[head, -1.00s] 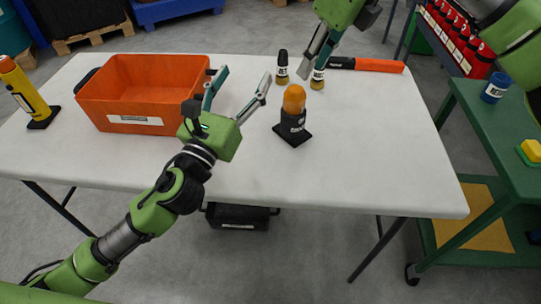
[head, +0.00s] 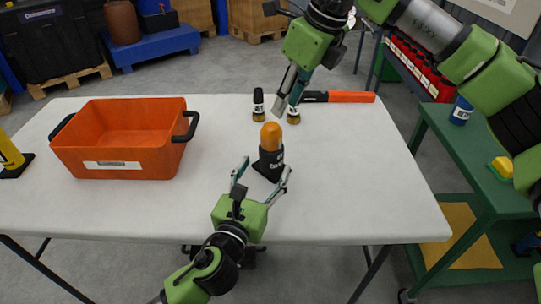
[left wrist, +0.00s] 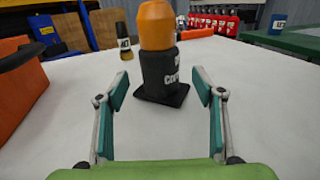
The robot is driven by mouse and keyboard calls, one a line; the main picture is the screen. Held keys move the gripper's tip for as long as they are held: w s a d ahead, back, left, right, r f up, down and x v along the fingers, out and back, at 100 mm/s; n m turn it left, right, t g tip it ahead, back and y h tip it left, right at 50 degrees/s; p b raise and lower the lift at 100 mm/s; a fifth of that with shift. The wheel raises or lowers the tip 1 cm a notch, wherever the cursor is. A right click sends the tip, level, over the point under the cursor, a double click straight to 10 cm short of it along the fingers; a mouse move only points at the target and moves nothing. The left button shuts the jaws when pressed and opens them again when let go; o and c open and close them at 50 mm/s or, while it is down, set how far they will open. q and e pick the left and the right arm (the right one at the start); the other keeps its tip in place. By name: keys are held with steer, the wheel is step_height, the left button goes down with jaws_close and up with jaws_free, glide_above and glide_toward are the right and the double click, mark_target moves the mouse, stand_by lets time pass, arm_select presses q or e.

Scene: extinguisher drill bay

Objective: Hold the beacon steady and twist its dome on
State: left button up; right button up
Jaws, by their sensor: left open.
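The beacon (head: 271,158) stands upright on the white table, with a black lettered body and a dark square base. Its orange dome (head: 271,135) sits on top of the body.
An orange bin (head: 118,165) stands to the left. A green cart (head: 480,165) is at the right. The table's right front is clear.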

mark_target(271, 154)
arm_select(q)
steer(key=x, duration=0.6)
